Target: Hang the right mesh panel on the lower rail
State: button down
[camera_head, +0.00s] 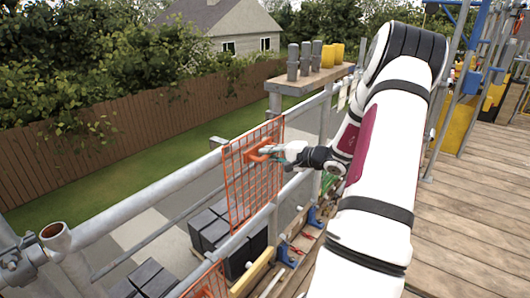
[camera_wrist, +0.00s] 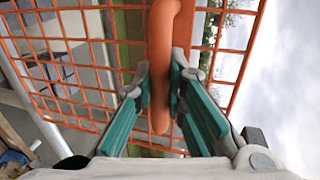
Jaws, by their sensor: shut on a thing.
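An orange mesh panel (camera_head: 252,190) stands roughly upright between the upper rail (camera_head: 150,192) and the lower rail (camera_head: 238,241). Its lower edge appears close to the lower rail; I cannot tell whether it touches or is hooked on. My gripper (camera_head: 268,151) is shut on the panel's orange handle near the panel's upper part. In the wrist view, my gripper (camera_wrist: 161,88) has its green-padded fingers on both sides of the thick orange handle (camera_wrist: 163,35), with the mesh (camera_wrist: 75,62) behind it. Another orange mesh panel (camera_head: 207,284) shows partly at the bottom edge.
Dark blocks (camera_head: 208,228) lie below, beyond the rails. A wooden shelf (camera_head: 300,84) at the back holds grey and yellow cylinders. An open tube end (camera_head: 55,233) stands at the left. Plank decking (camera_head: 470,190) is clear at the right. My arm hides part of the rails.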

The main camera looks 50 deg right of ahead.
jog(key=s, duration=0.6)
jog(key=shift+s+d+p, duration=0.3)
jog(key=shift+p, duration=0.05)
dwell(0.4)
